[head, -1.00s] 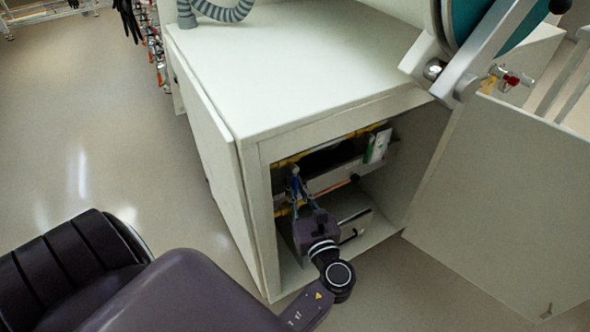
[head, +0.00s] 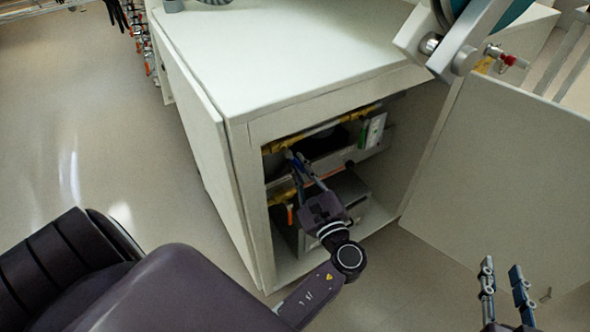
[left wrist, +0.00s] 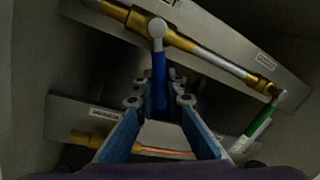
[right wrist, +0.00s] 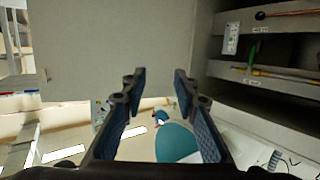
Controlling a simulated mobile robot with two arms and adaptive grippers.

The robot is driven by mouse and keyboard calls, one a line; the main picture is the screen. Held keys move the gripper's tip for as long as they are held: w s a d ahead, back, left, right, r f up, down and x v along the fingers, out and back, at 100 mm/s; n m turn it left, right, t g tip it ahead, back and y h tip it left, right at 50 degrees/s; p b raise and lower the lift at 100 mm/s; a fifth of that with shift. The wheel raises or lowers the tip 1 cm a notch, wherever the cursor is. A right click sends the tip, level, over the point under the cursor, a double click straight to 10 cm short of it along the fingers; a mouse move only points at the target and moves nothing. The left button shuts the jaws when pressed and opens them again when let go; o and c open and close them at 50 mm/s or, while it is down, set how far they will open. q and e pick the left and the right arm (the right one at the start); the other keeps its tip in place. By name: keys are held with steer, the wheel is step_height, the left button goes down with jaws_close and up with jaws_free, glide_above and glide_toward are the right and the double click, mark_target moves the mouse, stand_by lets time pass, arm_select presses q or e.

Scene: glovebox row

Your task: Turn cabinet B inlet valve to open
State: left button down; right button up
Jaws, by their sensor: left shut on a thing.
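The inlet valve has a blue lever handle (left wrist: 158,78) on a brass and steel pipe (left wrist: 205,55) inside the open cabinet. In the left wrist view the lever points down from its round pivot, at a steep angle to the slanting pipe. My left gripper (left wrist: 157,101) is shut on the blue lever, with a finger on each side. In the head view this gripper (head: 293,160) reaches into the cabinet, and its fingers mostly hide the lever. My right gripper (head: 502,268) is open and empty outside the cabinet; its spread fingers also show in the right wrist view (right wrist: 157,82).
A green handle (left wrist: 258,125) hangs at the pipe's right end. A lower pipe (left wrist: 95,138) runs below. Floor is clear at left.

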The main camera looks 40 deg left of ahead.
arm_select(q)
steer(key=shift+w+d+r+n+b, duration=0.1)
steer(key=shift+w+r+n+b, duration=0.2)
steer(key=shift+n, duration=0.6)
arm_select(e)
steer(key=r+t, duration=0.1)
steer(key=r, duration=0.2)
steer(key=w+a+r+t, duration=0.1)
steer(key=r, duration=0.1)
steer(key=shift+r+t+y, duration=0.25)
steer(key=shift+t+y, duration=0.05)
steer(key=shift+y, duration=0.1)
arm_select(q)
steer(key=c, duration=2)
jaws_free()
